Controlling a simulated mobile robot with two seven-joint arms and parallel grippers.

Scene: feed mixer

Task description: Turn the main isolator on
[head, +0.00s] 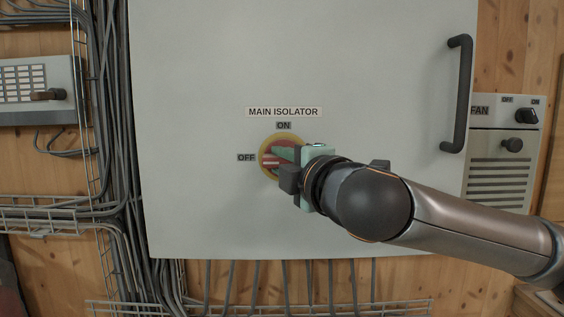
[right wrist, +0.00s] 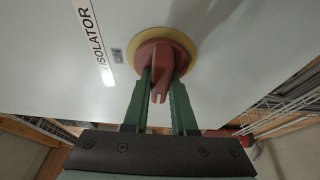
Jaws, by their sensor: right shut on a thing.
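The main isolator (head: 270,161) is a red rotary knob on a yellow disc on the grey cabinet door. The ON label (head: 284,125) is above it and the OFF label (head: 246,157) is to its left. The knob's pale mark appears to lie level, toward OFF. My right gripper (head: 283,156) comes in from the right and hides part of the knob. In the right wrist view, its green fingers lie on either side of the red knob's grip (right wrist: 160,84), shut on it. My left gripper is not in view.
The cabinet door (head: 200,90) has a dark handle (head: 459,95) at its right. A fan panel (head: 505,150) with a knob is beyond it. Cable bundles (head: 115,130) and a control box (head: 38,90) are on the left. The door face around the isolator is otherwise clear.

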